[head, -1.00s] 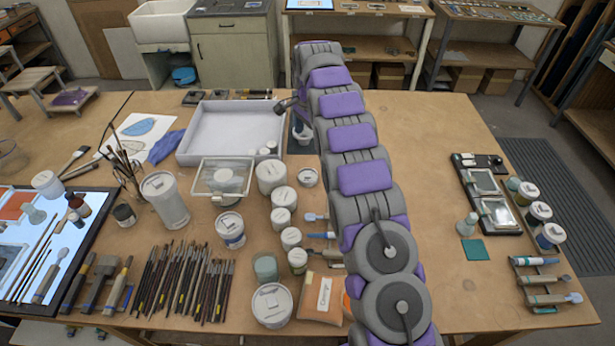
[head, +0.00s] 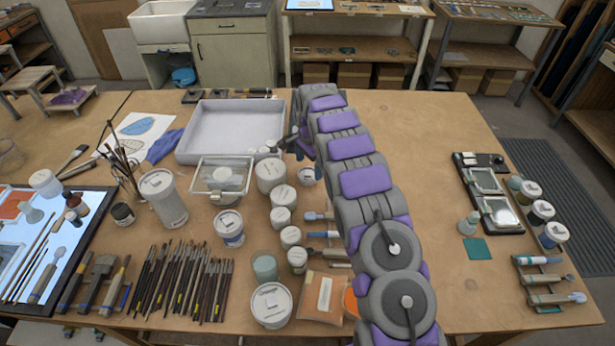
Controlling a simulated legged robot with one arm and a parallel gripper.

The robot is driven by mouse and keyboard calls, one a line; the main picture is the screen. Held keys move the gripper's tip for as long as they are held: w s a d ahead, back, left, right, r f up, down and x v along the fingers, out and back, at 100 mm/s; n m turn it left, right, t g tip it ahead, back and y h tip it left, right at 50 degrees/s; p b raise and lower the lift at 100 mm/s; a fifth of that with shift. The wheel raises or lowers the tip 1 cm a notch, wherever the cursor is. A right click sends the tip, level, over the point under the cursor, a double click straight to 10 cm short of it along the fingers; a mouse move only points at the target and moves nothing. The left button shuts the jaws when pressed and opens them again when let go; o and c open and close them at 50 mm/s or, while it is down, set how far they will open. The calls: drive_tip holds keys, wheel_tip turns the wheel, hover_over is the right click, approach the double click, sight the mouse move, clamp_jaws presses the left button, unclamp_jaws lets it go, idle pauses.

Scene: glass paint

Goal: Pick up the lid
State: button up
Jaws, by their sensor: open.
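Several jars with white lids stand on the wooden table; which lid the task means cannot be told. One white lid (head: 270,166) tops a jar near my arm, and another (head: 156,182) tops a tall jar to the left. Small white round pieces (head: 264,150) show at the tray's front right corner. My gripper (head: 288,143) is small and dark, beside that corner and above the jars. It is open, with nothing visible in it. My arm partly hides the area behind it.
A pale tray (head: 232,108) lies at the back. A clear glass container (head: 222,190) stands in front of it. Several brushes (head: 180,280) lie at the front left. Glass pieces in dark frames (head: 487,183) lie at the right. The table right of my arm is mostly clear.

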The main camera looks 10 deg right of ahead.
sight(310, 172)
drive_tip(key=f, duration=0.4)
drive_tip(key=shift+w+d, duration=0.15)
drive_tip(key=shift+w, duration=0.05)
drive_tip(key=shift+r, duration=0.1)
drive_tip(key=c, duration=1)
drive_tip(key=shift+c, duration=0.2)
drive_tip(key=shift+r, duration=0.15)
